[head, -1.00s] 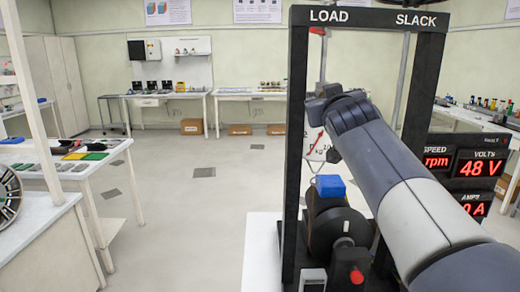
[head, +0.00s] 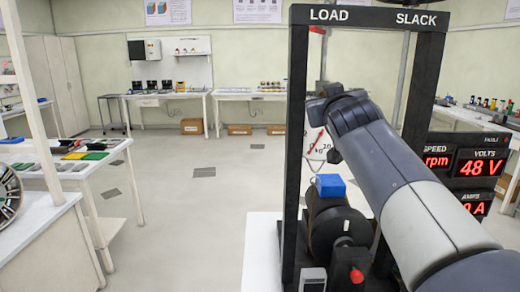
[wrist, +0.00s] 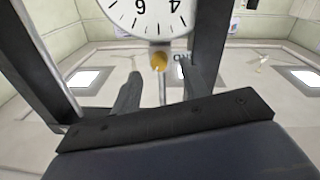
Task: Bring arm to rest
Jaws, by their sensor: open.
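My arm reaches from the lower right of the head view up to the black frame marked LOAD and SLACK (head: 297,120). The end of my arm with my gripper (head: 324,92) is between the frame's posts, near the left one. Its fingers cannot be made out clearly there; the jaws are apart. In the wrist view a dark bolted bar (wrist: 165,120) and a blue-grey surface fill the bottom. I see nothing held.
A dark motor (head: 338,228) with a blue block (head: 330,186) on top stands inside the frame, below my arm. A red-digit display (head: 468,165) is close on the right. A table with coloured pieces (head: 85,185) stands left. The floor between is clear.

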